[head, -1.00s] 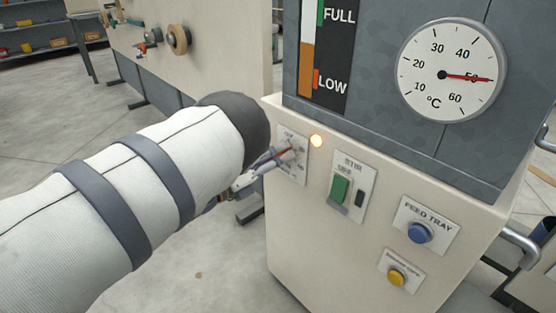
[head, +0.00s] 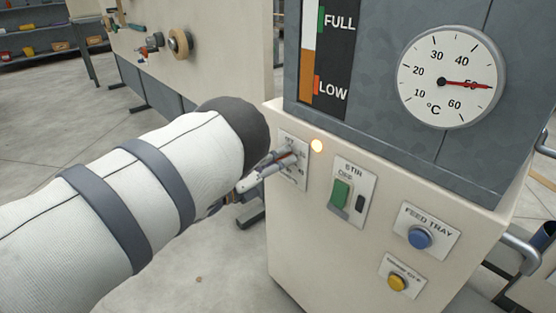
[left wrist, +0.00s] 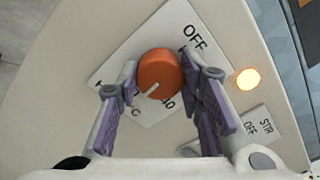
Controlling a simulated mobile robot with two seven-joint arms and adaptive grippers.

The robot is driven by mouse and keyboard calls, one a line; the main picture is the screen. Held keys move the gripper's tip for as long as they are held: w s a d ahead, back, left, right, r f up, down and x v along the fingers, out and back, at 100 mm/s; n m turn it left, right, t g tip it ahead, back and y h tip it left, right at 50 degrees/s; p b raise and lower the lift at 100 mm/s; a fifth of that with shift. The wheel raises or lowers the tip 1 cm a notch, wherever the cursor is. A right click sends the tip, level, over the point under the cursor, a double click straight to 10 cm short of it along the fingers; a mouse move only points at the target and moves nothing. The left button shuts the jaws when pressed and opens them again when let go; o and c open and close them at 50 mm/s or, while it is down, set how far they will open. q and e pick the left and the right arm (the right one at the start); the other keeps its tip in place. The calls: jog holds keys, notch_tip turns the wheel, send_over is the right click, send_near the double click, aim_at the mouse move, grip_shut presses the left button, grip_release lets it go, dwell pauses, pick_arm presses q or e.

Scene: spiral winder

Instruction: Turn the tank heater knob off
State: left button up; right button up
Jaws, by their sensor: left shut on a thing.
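The tank heater knob (left wrist: 157,75) is a round orange knob with a white pointer line, on a white label plate (left wrist: 122,80) reading OFF at the upper right and 40 at the lower right in the left wrist view. The pointer line aims to the lower left there, away from OFF. My left gripper (left wrist: 160,72) is shut on the knob, one finger on each side. In the head view my left gripper (head: 282,160) reaches the plate from the left and hides most of the knob. My right gripper is not in view.
A lit orange lamp (head: 317,146) is close to the right of the knob plate. A green STIR switch (head: 341,193), blue FEED TRAY button (head: 420,237) and yellow button (head: 397,282) lie further right. A dial (head: 452,77) above reads about 50 °C.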

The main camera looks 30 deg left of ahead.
pick_arm(q)
jog(key=n+p, duration=0.2)
jog(key=n, duration=0.2)
jog(key=shift+r, duration=0.15)
jog(key=n+p, duration=0.1)
jog(key=n, duration=0.3)
jog(key=shift+n+p, duration=0.3)
jog(key=shift+p, duration=0.1)
jog(key=n+p, duration=0.1)
jog(key=n, duration=0.3)
jog(key=shift+n, duration=0.3)
jog(key=n+p, duration=0.1)
jog(key=n, duration=1.1)
jog(key=shift+n+p, duration=0.3)
jog(key=shift+p, duration=0.05)
jog(key=n, duration=0.9)
jog(key=shift+f+b, duration=0.2)
jog(key=shift+b, duration=0.1)
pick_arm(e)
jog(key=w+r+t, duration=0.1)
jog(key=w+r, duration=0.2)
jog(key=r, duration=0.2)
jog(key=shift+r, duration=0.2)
pick_arm(q)
jog(key=shift+n, duration=0.3)
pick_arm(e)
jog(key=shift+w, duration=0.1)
